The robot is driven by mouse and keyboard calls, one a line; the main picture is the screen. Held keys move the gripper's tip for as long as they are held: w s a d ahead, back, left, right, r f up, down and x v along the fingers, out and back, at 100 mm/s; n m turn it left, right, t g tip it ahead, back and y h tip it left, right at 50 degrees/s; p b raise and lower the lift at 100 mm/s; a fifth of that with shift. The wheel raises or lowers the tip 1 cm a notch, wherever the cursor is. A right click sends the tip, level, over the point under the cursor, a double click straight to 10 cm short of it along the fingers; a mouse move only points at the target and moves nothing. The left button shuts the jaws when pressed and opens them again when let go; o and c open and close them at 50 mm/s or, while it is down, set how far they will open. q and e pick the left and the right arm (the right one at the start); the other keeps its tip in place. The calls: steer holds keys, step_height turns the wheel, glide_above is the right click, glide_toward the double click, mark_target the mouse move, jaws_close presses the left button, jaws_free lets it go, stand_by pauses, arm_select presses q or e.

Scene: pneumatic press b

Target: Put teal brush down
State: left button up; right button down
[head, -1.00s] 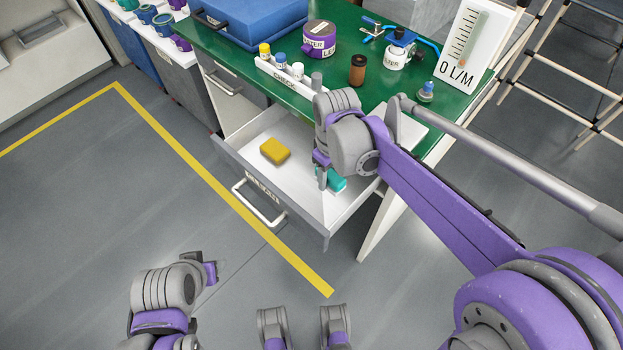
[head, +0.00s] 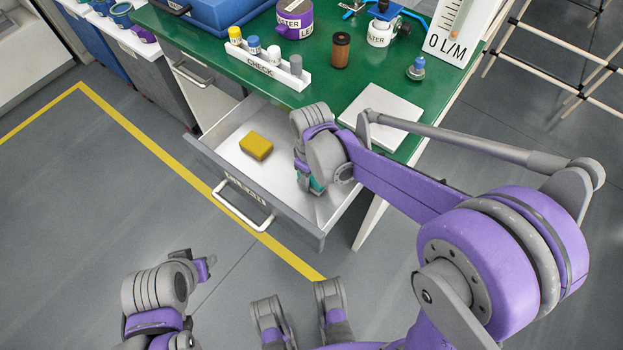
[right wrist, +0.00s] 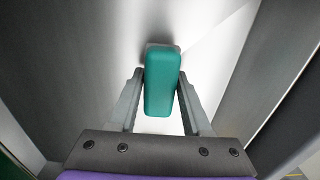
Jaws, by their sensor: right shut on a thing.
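The teal brush (right wrist: 162,85) is between the fingers of my right gripper (right wrist: 160,95) in the right wrist view, with both fingers against its sides. In the head view my right gripper (head: 308,184) is down inside the open drawer (head: 272,206), at its right part. Only a small bit of the brush (head: 316,185) shows there, as my arm hides the rest. I cannot tell whether the brush touches the drawer floor. My left gripper (head: 205,268) is outside the drawer, low over the floor at the left; its fingers are too unclear to read.
A yellow sponge (head: 256,146) lies in the drawer, left of my right gripper. The green bench (head: 330,80) above holds a white rack (head: 270,68) of small bottles, a brown cylinder (head: 340,48) and a white plate (head: 383,113). The drawer's front has a handle (head: 243,212).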

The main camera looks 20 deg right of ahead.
steer(key=shift+f, duration=0.45)
